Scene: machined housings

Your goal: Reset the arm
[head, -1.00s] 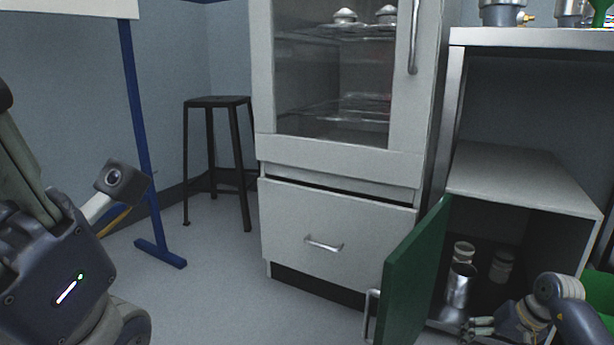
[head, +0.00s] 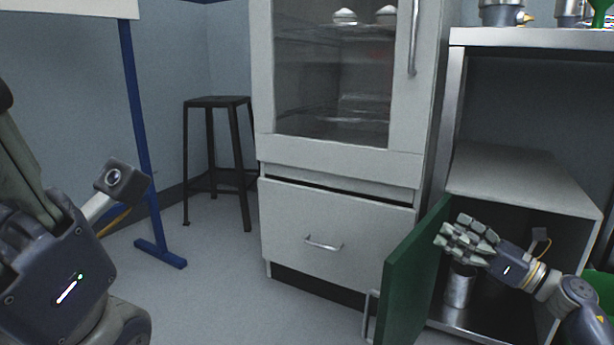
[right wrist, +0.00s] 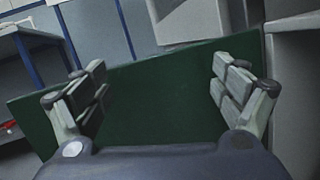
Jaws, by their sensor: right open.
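My right gripper (head: 464,240) is in front of the open low cabinet at the right of the head view. It is open, and nothing shows between its fingers. In the right wrist view its spread fingers (right wrist: 160,92) face the green cabinet door (right wrist: 150,110). That door (head: 408,278) stands swung open to the left of the gripper. A metal cylinder (head: 459,288) stands inside the cabinet, below the gripper and partly hidden by it. My left arm shows at the left edge of the head view, but its fingers are not in view.
A white cabinet (head: 338,158) with a glass door and a closed drawer (head: 335,225) stands in the middle. A dark stool (head: 217,102) and a blue-legged stand (head: 140,130) are to its left. Housings (head: 502,12) sit on the right worktop (head: 540,38). The floor at centre left is clear.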

